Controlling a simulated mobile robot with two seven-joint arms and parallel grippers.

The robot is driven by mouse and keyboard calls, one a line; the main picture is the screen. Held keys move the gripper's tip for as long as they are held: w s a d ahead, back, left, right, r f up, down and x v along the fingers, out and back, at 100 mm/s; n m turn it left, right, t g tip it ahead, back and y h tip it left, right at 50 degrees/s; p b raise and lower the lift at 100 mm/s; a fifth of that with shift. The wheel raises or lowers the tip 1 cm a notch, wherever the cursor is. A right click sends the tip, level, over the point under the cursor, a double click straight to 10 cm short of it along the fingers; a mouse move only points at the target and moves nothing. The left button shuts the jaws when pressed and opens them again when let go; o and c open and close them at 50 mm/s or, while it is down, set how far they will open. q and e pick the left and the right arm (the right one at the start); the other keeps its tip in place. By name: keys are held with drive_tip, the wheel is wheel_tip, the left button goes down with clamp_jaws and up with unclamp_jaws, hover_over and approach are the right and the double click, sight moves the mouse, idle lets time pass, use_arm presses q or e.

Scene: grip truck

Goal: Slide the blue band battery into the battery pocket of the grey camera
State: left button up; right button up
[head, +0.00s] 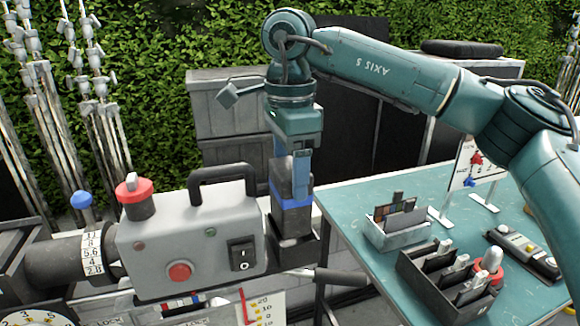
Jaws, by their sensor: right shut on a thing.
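The grey camera (205,246) stands at the lower left, with a black handle, a red button and a rocker switch. The battery (291,221) is a dark upright block with a blue band (291,202) around it. My right gripper (292,182) comes down from above and is shut on the battery's upper part. The black battery pocket (293,255) is at the camera's right side, under the battery. The battery's lower end meets the pocket in the picture; I cannot tell how deep it sits. My left gripper is not in view.
A teal table (350,200) at right carries a grey card box (397,232), a black slotted holder (445,283) and a dark device (523,252). Metal stands (100,140) rise at left. Grey crates (232,120) stand behind the camera.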

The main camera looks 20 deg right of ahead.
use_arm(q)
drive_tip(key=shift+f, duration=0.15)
use_arm(e)
drive_tip(key=shift+f, duration=0.2)
drive_tip(key=shift+f+b, duration=0.35)
drive_tip(key=shift+b, duration=0.1)
use_arm(q)
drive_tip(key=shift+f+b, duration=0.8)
drive_tip(key=shift+b, duration=0.3)
use_arm(e)
drive_tip(key=shift+f, duration=1.6)
drive_tip(key=o, duration=1.8)
drive_tip(key=shift+c, duration=0.2)
drive_tip(key=shift+f, duration=0.1)
